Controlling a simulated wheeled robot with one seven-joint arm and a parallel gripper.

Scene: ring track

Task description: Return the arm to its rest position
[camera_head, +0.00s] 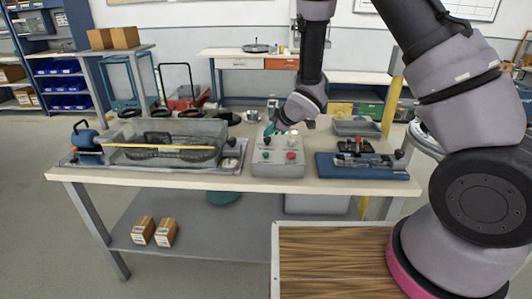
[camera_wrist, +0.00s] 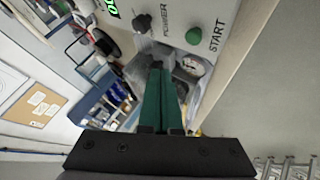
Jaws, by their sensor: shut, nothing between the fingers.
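My arm reaches from the right of the head view over the workbench (camera_head: 110,177). My gripper (camera_head: 270,131) is above the back part of the grey control box (camera_head: 277,170), partly hidden behind my wrist. In the wrist view my gripper (camera_wrist: 160,72) shows two green fingers side by side, closed together with nothing between them. The control box (camera_wrist: 240,15) fills the top of that view, with a green START button (camera_wrist: 194,36) and a black POWER knob (camera_wrist: 142,22). The fingers look apart from the button and the knob.
Left of the box stands a clear-covered ring track (camera_head: 165,145). Right of it are a blue fixture (camera_head: 365,172) and a grey tray (camera_head: 356,128). Two small cartons (camera_head: 154,232) lie on the lower shelf. Floor at the front left is clear.

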